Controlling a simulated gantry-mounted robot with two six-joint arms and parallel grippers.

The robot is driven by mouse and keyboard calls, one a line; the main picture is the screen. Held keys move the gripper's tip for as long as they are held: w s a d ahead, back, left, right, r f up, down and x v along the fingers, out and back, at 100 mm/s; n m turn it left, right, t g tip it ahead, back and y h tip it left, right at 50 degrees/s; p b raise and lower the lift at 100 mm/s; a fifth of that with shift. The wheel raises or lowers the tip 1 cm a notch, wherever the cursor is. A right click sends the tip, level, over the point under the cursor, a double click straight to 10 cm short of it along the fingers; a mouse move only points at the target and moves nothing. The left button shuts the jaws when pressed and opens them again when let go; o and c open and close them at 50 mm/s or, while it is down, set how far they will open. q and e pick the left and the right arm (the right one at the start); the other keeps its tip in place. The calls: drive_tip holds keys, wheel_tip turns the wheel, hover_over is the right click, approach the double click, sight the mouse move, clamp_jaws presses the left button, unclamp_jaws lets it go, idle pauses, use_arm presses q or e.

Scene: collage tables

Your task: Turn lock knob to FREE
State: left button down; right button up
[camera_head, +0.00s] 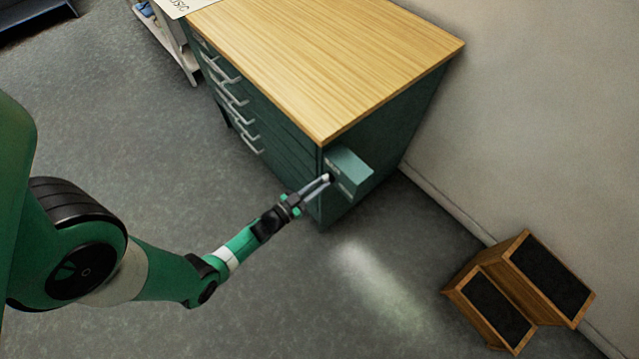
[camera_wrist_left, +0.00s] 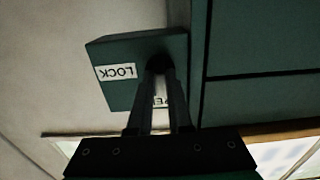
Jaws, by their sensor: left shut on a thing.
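A green lock box (camera_head: 352,168) sticks out from the side of the green cabinet near its front corner. In the left wrist view the box (camera_wrist_left: 120,85) carries a white LOCK label (camera_wrist_left: 116,72), seen upside down. A second white label (camera_wrist_left: 160,92) shows between my fingers, mostly hidden, with only a letter or two readable. My left gripper (camera_head: 326,180) is shut on the dark lock knob (camera_wrist_left: 160,62) on the box face. The fingers cover most of the knob, so its pointing direction cannot be told. My right gripper is not in view.
The green cabinet (camera_head: 275,130) has a wooden top (camera_head: 330,55) and several drawers with metal handles on its front. A wooden step stool (camera_head: 515,290) with dark treads stands at the lower right by the wall. The grey floor between is clear.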

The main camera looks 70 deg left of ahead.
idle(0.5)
use_arm(q)
drive_tip(key=c, duration=0.8)
unclamp_jaws()
drive_tip(key=shift+c, duration=0.2)
drive_tip(key=p+v, duration=0.2)
drive_tip(key=v, duration=0.9)
drive_tip(key=shift+s+d+p, duration=0.15)
drive_tip(key=shift+s+p, duration=0.15)
drive_tip(key=shift+p, duration=0.1)
